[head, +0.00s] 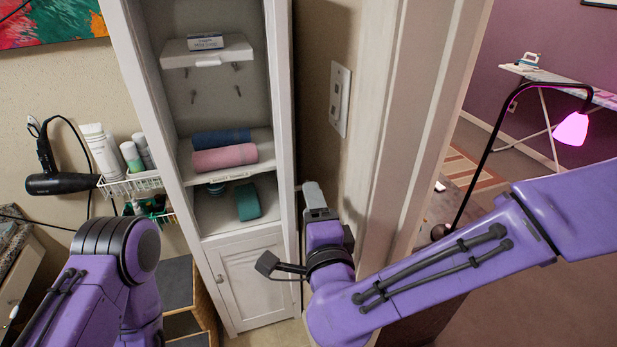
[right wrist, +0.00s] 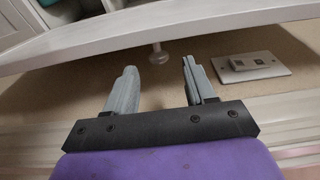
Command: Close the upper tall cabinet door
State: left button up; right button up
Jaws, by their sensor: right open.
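The tall cabinet's upper compartment stands open. Its white upper door (head: 283,120) shows nearly edge-on along the right side of the opening, swung outward. In the right wrist view the door (right wrist: 215,22) crosses the top of the picture, and its round knob (right wrist: 158,54) sticks out on the side facing the wall. My right gripper (head: 313,188) is between the door and the wall. In the right wrist view the gripper (right wrist: 158,80) is open and empty, its fingers pointing toward the knob, which appears just beyond and between the tips. My left gripper is out of view.
Shelves hold a blue rolled towel (head: 221,138), a pink one (head: 225,158) and a small box (head: 205,42). The lower cabinet door (head: 256,283) is shut. A wall switch plate (head: 340,98) and door frame (head: 413,120) stand close on the right. A wire rack (head: 132,187) hangs left.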

jog(key=w, duration=0.3)
jog(key=shift+w+a+f+p, duration=0.1)
jog(key=shift+w+a+p, duration=0.25)
jog(key=shift+p, duration=0.05)
grip_shut()
